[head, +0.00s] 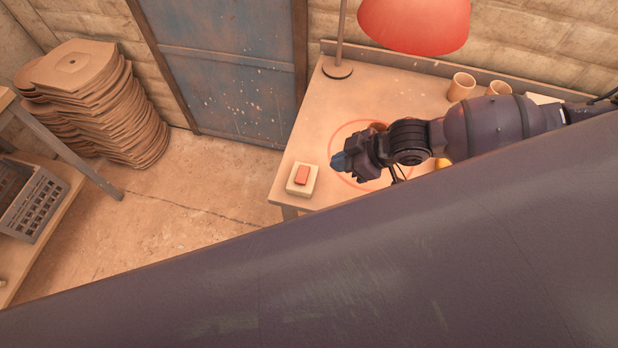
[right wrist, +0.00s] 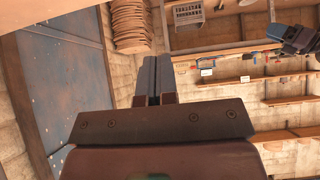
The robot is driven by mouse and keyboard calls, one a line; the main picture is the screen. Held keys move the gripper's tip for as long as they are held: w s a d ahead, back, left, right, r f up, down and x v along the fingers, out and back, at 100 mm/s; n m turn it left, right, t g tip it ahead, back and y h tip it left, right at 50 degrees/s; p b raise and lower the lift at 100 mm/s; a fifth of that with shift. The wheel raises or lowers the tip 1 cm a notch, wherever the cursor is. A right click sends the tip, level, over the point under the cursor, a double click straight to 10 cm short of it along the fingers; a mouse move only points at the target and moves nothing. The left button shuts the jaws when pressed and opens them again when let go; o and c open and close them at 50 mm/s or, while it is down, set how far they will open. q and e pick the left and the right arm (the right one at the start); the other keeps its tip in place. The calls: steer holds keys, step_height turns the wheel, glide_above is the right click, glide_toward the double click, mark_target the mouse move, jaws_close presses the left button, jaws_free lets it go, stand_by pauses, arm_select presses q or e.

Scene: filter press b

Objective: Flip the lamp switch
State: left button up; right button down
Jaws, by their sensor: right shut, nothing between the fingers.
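The lamp switch (head: 302,175) is a red rocker on a cream block at the front left corner of the table. The lamp (head: 415,22) has a red shade on a thin pole with a round base (head: 337,69) at the back of the table. My right gripper (head: 339,162) is shut and empty, just right of the switch and apart from it in the picture; its height above the table is hard to tell. Its closed fingers also show in the right wrist view (right wrist: 153,80), where the switch is not seen. My left gripper (right wrist: 300,38) seems to show at the upper right of that view.
The table (head: 315,118) carries a painted red ring (head: 333,152) and two tan cups (head: 461,87) at the back right. A stack of tan plates (head: 110,115) stands on the floor at left. A grey crate (head: 33,205) sits on a shelf. My own dark arm covers the lower head view.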

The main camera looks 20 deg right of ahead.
stand_by(0.3)
glide_above(300, 182)
steer(key=s+d, duration=0.2)
step_height(300, 182, down, 6)
steer(key=shift+w+d+f, duration=0.1)
steer(key=shift+d+f, duration=0.05)
steer(key=shift+f, duration=0.1)
steer(key=f, duration=0.3)
steer(key=shift+w+a+f, duration=0.1)
steer(key=shift+w+a, duration=0.1)
steer(key=shift+f, duration=0.7)
